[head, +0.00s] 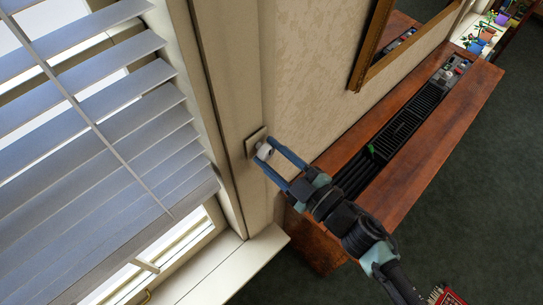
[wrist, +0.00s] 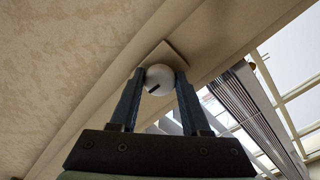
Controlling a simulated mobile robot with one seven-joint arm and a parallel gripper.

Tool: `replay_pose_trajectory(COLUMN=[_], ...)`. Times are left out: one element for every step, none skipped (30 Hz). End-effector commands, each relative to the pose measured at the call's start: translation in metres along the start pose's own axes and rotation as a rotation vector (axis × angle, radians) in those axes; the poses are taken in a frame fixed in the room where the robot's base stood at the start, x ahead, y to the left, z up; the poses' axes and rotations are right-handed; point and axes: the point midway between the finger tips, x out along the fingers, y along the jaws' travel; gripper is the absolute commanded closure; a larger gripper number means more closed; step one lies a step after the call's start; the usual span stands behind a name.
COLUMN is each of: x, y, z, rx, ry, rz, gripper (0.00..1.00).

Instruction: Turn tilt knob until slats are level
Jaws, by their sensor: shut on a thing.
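The tilt knob (head: 264,152) is a small whitish round knob on a square cream plate (head: 252,143) on the window's side frame. In the wrist view the knob (wrist: 159,79) shows a dark mark pointing toward the lower left. My gripper (head: 268,151) has its two blue fingers on either side of the knob, shut on it; the wrist view shows the gripper (wrist: 159,85) the same way. The blind's grey slats (head: 110,105) hang at the left of the head view. The upper slats have gaps between them; the lower slats lie close together.
A pale windowsill (head: 225,262) lies below the blind. A wooden cabinet (head: 440,135) with a dark grille top stands along the wall at right, close to my arm. A framed mirror (head: 400,38) hangs above it. The green floor (head: 480,190) at right is mostly clear.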

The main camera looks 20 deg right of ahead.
Motion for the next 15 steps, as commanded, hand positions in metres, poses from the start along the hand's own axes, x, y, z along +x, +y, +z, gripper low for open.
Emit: replay_pose_trajectory(x=[-0.0002,-0.0002,-0.0001,-0.0001,-0.0001,0.0,0.0,0.0,0.0,0.0,0.0,0.0,0.0,0.0,0.0], y=[-0.0002,-0.0002,-0.0001,-0.0001,0.0,0.0001,0.0002,0.0002,0.0003,0.0003,0.0004,0.0004,0.0004,0.0005,0.0005], z=[0.0007,0.0006,0.0005,0.0004,0.0003,0.0001,0.0,-0.0001,-0.0002,-0.0002,-0.0003,-0.0003,-0.0004,-0.0004,-0.0004], rx=[-0.02,-0.031,-0.042,-0.049,-0.056,-0.063,-0.068,-0.071,-0.075,-0.077,-0.078,-0.079,-0.079,-0.079,-0.079], ry=[0.0,0.0,0.0,0.0,0.0,0.0,0.0,0.0,0.0,0.0,0.0,0.0,0.0,0.0,0.0], rz=[0.001,0.0,0.0,0.0,0.0,0.0,0.0,0.0,0.0,0.0,0.0,0.0,0.0,0.0,0.0], gripper=[1.0,1.0,1.0,1.0,1.0,1.0,1.0,1.0,1.0,1.0,1.0,1.0,1.0,1.0,1.0])
